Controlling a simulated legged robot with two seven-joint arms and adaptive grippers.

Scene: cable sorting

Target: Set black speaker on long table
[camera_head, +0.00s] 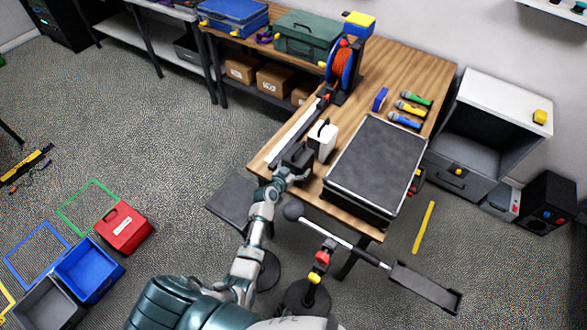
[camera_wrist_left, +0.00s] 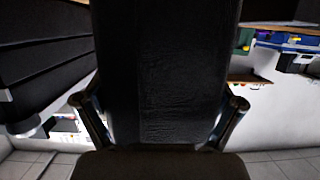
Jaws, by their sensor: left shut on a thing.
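My left gripper (camera_head: 290,168) is over the front left edge of the wooden table (camera_head: 390,65). It is shut on a black object, which looks like the black speaker (camera_head: 299,155). In the left wrist view the black speaker (camera_wrist_left: 165,75) fills the middle, with one finger of my left gripper (camera_wrist_left: 165,120) on each side. In the head view the speaker is small and partly hidden by the hand, and I cannot tell whether it touches the tabletop. My right gripper is not in view.
A white box with a handle (camera_head: 322,140) stands just right of the speaker. A large black case (camera_head: 375,165) covers the near tabletop. A boom stand (camera_head: 340,240) stands in front.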

